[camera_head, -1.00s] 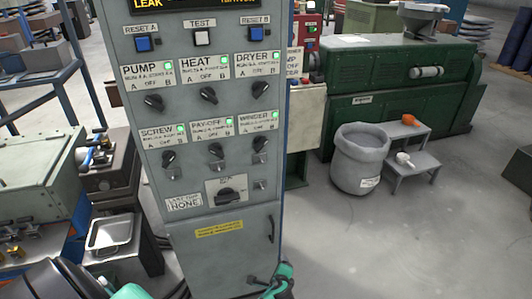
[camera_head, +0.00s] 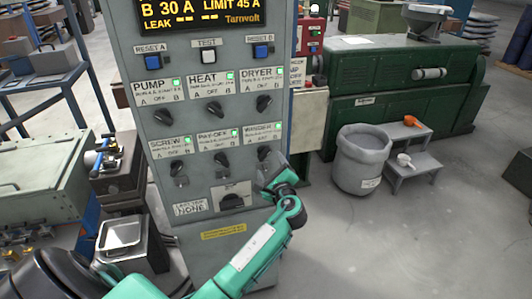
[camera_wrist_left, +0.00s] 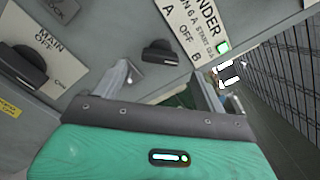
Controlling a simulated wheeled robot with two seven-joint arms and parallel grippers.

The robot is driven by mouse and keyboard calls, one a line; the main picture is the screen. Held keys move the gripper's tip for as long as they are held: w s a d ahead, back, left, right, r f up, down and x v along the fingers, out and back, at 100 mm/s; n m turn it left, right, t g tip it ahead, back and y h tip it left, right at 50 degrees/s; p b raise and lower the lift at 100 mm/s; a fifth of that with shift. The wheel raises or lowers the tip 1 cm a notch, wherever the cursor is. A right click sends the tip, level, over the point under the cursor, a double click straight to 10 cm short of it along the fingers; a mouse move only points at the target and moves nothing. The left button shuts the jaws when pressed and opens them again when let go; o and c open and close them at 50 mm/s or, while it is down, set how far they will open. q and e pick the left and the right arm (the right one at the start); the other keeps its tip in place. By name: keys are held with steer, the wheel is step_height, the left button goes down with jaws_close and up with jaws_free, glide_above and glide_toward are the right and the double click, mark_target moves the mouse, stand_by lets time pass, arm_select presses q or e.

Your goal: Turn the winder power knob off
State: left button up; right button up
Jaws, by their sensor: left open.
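The grey control cabinet carries the winder label (camera_head: 262,133) at the right end of its lower knob row. A lit green lamp (camera_wrist_left: 223,47) is on that label. The black winder knob (camera_head: 264,152) is below it, partly hidden by my left gripper (camera_head: 272,172). In the left wrist view the winder knob (camera_wrist_left: 160,52) stands just ahead of the gripper, between its two spread fingers. My left gripper is open and empty, and seems apart from the knob. Which letter the knob points to is hard to read. My right gripper is not in view.
The main knob (camera_head: 232,201) is below and left of my gripper. The pay-off knob (camera_head: 221,160) is close on the left. A grey bin (camera_head: 362,160) and a small step stand (camera_head: 413,165) are on the floor to the right.

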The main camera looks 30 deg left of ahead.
mark_target(266, 157)
arm_select(q)
steer(key=p+x, duration=0.1)
steer(key=x, duration=0.4)
steer(key=shift+w+a, duration=0.2)
steer(key=shift+w, duration=0.05)
